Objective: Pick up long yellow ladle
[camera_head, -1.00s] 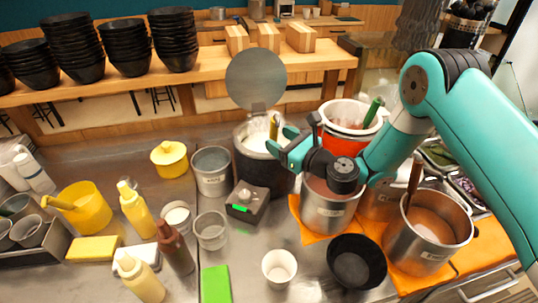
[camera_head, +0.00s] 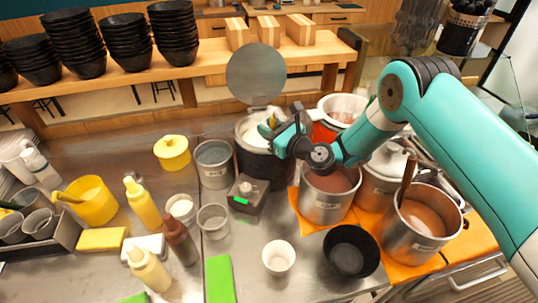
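The long yellow ladle (camera_head: 272,122) stands in the black pot (camera_head: 262,168) at the centre, under a raised round grey lid. Only a short piece of its yellow handle shows above the rim. My gripper (camera_head: 270,132) reaches in from the right over this pot, with its teal fingertips right at the handle. The fingers partly cover the handle, so I cannot tell whether they are open around it or shut on it. The ladle's bowl is hidden in the pot.
A red pot (camera_head: 328,130) and metal pots (camera_head: 322,205) stand close under my arm. A metal bucket (camera_head: 213,168) and a grey box with a green display (camera_head: 244,194) stand beside the black pot. A yellow pot (camera_head: 92,203) with another yellow handle is at left.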

